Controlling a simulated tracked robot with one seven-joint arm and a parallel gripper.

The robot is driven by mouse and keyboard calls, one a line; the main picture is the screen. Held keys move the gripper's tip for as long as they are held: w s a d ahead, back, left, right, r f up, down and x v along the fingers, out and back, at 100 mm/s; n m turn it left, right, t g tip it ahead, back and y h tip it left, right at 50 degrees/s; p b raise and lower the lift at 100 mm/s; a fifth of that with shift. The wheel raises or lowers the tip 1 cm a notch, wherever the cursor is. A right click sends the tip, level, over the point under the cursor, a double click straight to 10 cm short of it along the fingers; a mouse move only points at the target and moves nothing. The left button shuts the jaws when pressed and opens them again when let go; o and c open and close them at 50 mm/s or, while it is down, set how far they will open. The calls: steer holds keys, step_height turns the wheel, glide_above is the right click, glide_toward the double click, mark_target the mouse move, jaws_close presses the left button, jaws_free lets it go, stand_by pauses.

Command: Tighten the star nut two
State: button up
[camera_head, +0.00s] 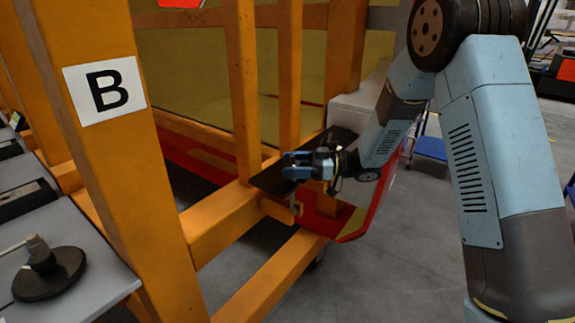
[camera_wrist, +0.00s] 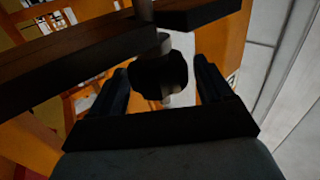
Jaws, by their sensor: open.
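A dark, round knob-like part, seemingly the star nut (camera_wrist: 158,75), shows in the wrist view on a pale metal stem. A dark bar (camera_wrist: 75,58) runs just beyond it. My gripper (camera_wrist: 160,88) is open, with one finger on each side of the nut. In the head view my gripper (camera_head: 292,166) is at the end of my arm, beside a dark plate (camera_head: 270,181) on the orange frame. The nut cannot be made out there.
An orange frame post with a "B" sign (camera_head: 104,90) stands at the left. Orange beams (camera_head: 225,220) surround the work area, with a red and yellow body (camera_head: 352,222) behind. A grey table (camera_head: 85,285) with a black round-based part (camera_head: 48,273) is at lower left.

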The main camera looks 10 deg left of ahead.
steer(key=shift+x, duration=0.8)
steer(key=c, duration=1)
steer(key=shift+w+m+t, duration=0.1)
steer(key=shift+m+t, duration=0.4)
steer(key=shift+t, duration=0.3)
steer(key=m+t, duration=0.2)
steer(key=t, duration=0.1)
steer(key=m+t, duration=0.2)
steer(key=t, duration=0.1)
steer(key=shift+w+t, duration=0.2)
steer(key=shift+t, duration=0.1)
steer(key=shift+w+d+m+t+h, duration=0.15)
steer(key=shift+m+t+h, duration=0.35)
steer(key=shift+m+t, duration=1.05)
steer(key=shift+w+t, duration=0.1)
steer(key=shift+t, duration=0.35)
